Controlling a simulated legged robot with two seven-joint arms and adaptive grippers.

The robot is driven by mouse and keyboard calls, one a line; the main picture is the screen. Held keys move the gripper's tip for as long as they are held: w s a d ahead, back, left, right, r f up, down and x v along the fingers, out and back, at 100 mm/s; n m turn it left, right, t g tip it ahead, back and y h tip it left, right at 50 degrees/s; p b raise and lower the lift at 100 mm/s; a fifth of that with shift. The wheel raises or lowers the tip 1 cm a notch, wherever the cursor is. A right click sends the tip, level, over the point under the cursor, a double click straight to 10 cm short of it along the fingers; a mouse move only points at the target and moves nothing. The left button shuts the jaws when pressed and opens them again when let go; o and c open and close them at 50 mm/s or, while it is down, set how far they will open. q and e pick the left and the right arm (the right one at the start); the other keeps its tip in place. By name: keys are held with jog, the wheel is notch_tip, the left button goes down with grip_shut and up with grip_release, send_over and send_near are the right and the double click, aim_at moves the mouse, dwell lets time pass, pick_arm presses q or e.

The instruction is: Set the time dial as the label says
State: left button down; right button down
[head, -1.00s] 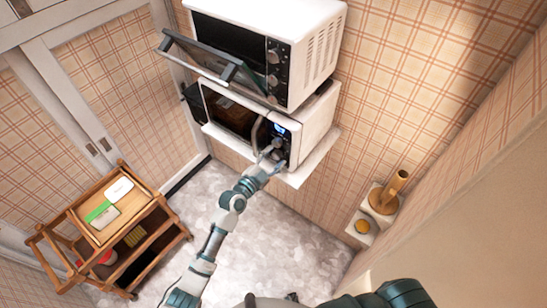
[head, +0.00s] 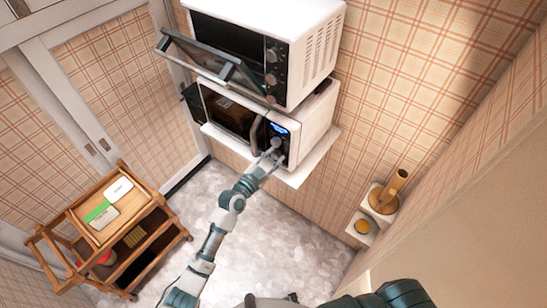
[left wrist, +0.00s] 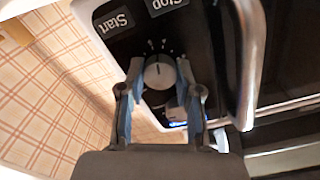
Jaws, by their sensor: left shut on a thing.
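The lower microwave (head: 312,118) stands on a white shelf, with a lit blue display (head: 279,129) on its dark control panel. In the left wrist view a round grey dial (left wrist: 159,73) with a pale pointer line has tick marks around it. My left gripper (left wrist: 160,68) is shut on this dial, one finger on each side. In the head view my left gripper (head: 272,152) reaches the panel below the display and covers the dial. Another pale knob (left wrist: 177,113) shows partly behind the right finger. Start and Stop buttons (left wrist: 114,22) lie beyond the dial. No readable time label shows.
The lower one's door handle (left wrist: 247,65) is close beside my fingers. A wooden cart (head: 110,225) with cards stands at left; a small wall shelf (head: 362,228) is at right.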

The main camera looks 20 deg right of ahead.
pick_arm(q)
jog(key=n, duration=0.4)
jog(key=shift+f+n, duration=0.1)
jog(key=shift+n, duration=0.2)
jog(key=n, duration=0.5)
jog(key=shift+n, duration=0.3)
jog(key=n+p, duration=0.1)
jog(key=n, duration=0.6)
jog(key=n+p, duration=0.1)
jog(key=n, duration=0.2)
jog(key=shift+w+a+f, duration=0.1)
jog(key=shift+f, duration=0.05)
jog(key=c, duration=0.8)
grip_release()
jog(key=shift+c, duration=0.2)
jog(key=shift+o, duration=0.3)
jog(key=shift+w, duration=0.1)
